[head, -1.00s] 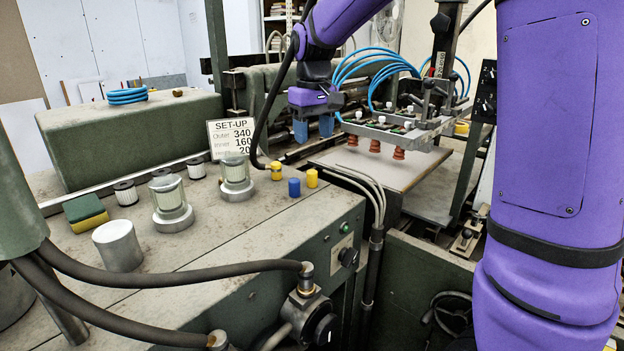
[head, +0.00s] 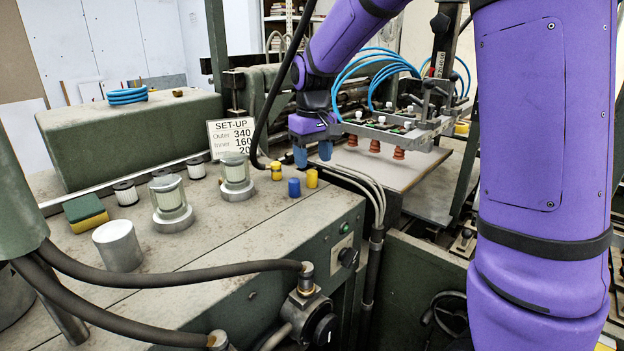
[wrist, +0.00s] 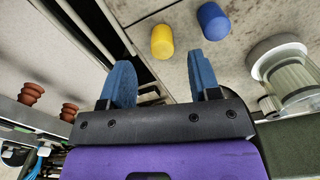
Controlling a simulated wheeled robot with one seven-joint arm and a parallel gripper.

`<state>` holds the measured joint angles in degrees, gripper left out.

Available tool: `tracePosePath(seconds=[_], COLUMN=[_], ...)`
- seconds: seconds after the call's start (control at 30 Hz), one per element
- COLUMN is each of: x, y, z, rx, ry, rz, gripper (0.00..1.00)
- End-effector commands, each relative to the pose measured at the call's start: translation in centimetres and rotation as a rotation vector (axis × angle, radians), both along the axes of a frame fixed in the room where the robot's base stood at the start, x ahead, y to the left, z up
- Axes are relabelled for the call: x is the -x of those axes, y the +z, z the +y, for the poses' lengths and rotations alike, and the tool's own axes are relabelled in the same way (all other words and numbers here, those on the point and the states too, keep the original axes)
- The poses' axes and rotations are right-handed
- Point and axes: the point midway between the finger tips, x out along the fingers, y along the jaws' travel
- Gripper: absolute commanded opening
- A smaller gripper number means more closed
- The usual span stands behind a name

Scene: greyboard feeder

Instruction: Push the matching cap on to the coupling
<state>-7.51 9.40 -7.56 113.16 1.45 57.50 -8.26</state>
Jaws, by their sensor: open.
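The yellow cap (head: 312,178) stands upright on the green machine's top near its right edge, and the blue cap (head: 294,187) stands just left of it. Both also show in the wrist view, the yellow cap (wrist: 162,42) ahead of the fingers and the blue cap (wrist: 214,20) to its right. The coupling (head: 276,171), with a yellow band, sits at the end of a black hose behind the caps. My gripper (head: 313,154) is open and empty, above and behind the caps. Its blue fingers (wrist: 162,80) show apart in the wrist view, touching neither cap.
Glass-and-metal cups (head: 237,180) stand left of the coupling, with a metal cylinder (head: 118,246) and a sponge (head: 86,213) farther left. A set-up sign (head: 229,138) stands behind. The suction-cup frame (head: 395,130) is right of my gripper. Grey hoses run close right of the caps.

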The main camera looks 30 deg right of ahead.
Motion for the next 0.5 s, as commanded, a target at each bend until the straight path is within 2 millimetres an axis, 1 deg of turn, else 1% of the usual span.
tracePosePath(seconds=[0.17, 0.27, 0.5], x=[0.0, 0.0, -0.2], y=[0.0, -0.4, -3.6], z=[0.0, 0.0, 0.3], rx=[0.000, 0.000, 0.000], ry=[0.000, 0.000, -0.001], rz=[0.000, 0.001, 0.003], gripper=[0.57, 0.57, 0.57])
